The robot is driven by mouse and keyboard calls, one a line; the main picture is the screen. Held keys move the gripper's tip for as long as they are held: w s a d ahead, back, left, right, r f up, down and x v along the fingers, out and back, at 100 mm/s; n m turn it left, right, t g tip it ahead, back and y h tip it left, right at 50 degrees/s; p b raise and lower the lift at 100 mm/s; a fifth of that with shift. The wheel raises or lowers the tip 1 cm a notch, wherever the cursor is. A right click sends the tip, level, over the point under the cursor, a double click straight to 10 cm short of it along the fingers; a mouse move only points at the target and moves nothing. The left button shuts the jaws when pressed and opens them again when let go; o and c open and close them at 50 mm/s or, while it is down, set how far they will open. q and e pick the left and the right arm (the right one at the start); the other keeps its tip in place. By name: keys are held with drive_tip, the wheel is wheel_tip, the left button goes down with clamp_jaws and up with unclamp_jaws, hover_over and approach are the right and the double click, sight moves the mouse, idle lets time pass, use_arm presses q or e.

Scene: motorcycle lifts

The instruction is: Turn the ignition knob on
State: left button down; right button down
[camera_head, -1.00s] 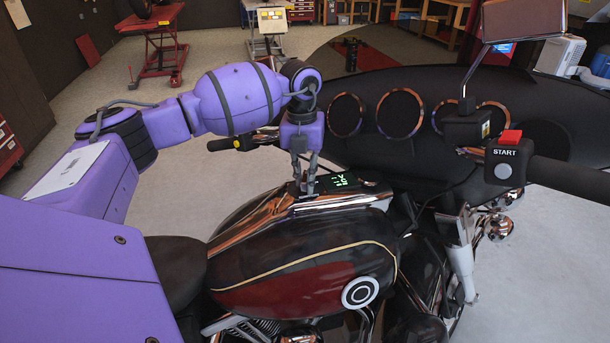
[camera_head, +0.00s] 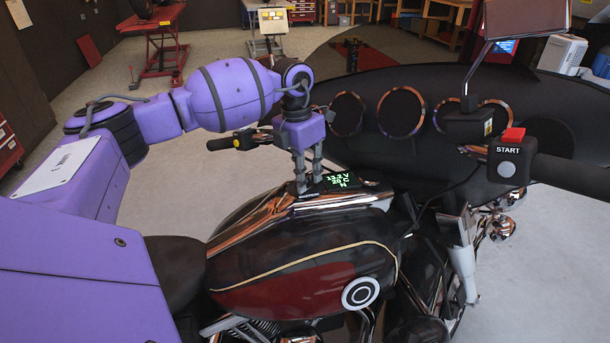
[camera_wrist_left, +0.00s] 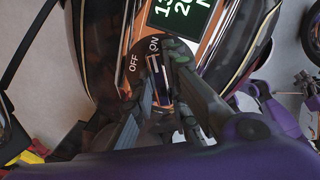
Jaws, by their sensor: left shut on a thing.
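The ignition knob (camera_wrist_left: 160,82) is on a dark round plate (camera_wrist_left: 127,78) marked OFF and ON, on top of the motorcycle tank (camera_head: 310,270). In the left wrist view the knob's upper end lies close to the ON mark; the fingers partly cover it. My left gripper (camera_head: 308,188) points down over the tank top and is shut on the knob; it also shows in the left wrist view (camera_wrist_left: 161,88). In the head view the fingers hide most of the knob. A display (camera_head: 346,181) with lit green text sits just beyond it. My right gripper is not in view.
The dark fairing with round gauges (camera_head: 401,112) stands beyond the tank. A handlebar with a START switch box (camera_head: 507,160) and a mirror (camera_head: 525,18) are at the right. The left handlebar grip (camera_head: 232,143) is close behind my left gripper.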

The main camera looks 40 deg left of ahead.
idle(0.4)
use_arm(q)
drive_tip(key=c, duration=1.7)
unclamp_jaws()
drive_tip(key=r, duration=0.8)
drive_tip(key=a+r, duration=0.1)
drive_tip(key=r, duration=0.3)
drive_tip(key=shift+s+a, duration=0.1)
drive_tip(key=shift+s, duration=0.15)
drive_tip(key=shift+f, duration=0.15)
